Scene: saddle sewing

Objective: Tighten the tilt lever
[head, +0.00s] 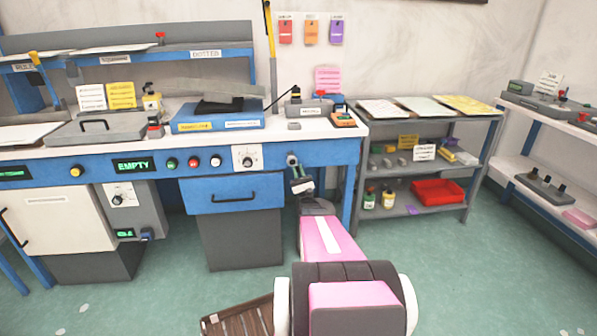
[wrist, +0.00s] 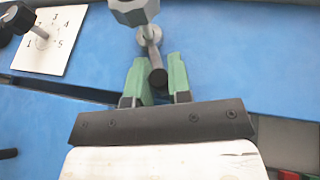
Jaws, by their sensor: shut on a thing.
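The tilt lever (wrist: 151,42) is a grey shaft with a dark tip, mounted on the blue front of the bench. In the wrist view its tip sits between the two green fingers of my gripper (wrist: 160,72), which are shut on it. A grey faceted knob (wrist: 134,8) is at the top edge, in front of part of the lever's mount. In the head view my gripper (head: 297,174) is at the bench front, below the right end of the benchtop, and hides most of the lever.
A white numbered dial plate (wrist: 50,42) with a black knob is left of the lever; it also shows in the head view (head: 249,158). A blue drawer (head: 233,194) is below left. A grey shelf unit (head: 420,150) with a red tray (head: 437,192) stands right. Green floor is clear between.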

